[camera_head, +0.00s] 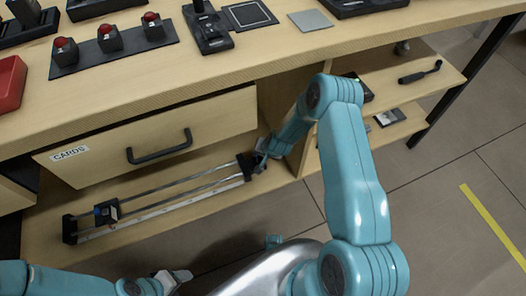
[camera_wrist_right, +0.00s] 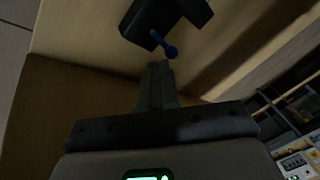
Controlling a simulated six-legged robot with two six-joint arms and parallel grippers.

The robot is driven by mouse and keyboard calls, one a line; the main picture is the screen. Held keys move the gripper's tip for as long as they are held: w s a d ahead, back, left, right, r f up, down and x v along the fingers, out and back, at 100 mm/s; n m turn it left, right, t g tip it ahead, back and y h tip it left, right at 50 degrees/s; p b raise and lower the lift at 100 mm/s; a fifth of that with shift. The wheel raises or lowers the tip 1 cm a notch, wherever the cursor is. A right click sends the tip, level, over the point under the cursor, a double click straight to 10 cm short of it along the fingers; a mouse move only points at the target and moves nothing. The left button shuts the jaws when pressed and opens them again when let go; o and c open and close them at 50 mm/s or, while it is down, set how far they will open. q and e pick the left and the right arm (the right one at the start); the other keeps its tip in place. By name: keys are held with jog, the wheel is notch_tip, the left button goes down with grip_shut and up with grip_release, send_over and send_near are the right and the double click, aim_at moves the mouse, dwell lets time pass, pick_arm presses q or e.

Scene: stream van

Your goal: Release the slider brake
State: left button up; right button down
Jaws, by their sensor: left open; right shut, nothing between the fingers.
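A slider with two metal rails (camera_head: 170,195) lies on the wooden shelf under the drawer. A black carriage (camera_head: 107,212) sits near its left end. A black end block (camera_head: 245,166) is at its right end. In the right wrist view a blue lever with a round knob (camera_wrist_right: 169,50) sticks out of a black block (camera_wrist_right: 150,22). My right gripper (camera_head: 262,153) is beside the right end block. Its shut, empty fingertips (camera_wrist_right: 158,66) are close to the knob; I cannot tell if they touch. My left gripper (camera_head: 176,277) is open and empty, low in front of the shelf.
A wooden divider stands beside my right gripper. Red buttons (camera_head: 108,38) and other devices stand on the desk top (camera_head: 230,68).

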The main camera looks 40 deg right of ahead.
jog(key=shift+r, duration=0.1)
jog(key=p+v, duration=0.4)
jog(key=v, duration=1.2)
jog(key=shift+s, duration=0.1)
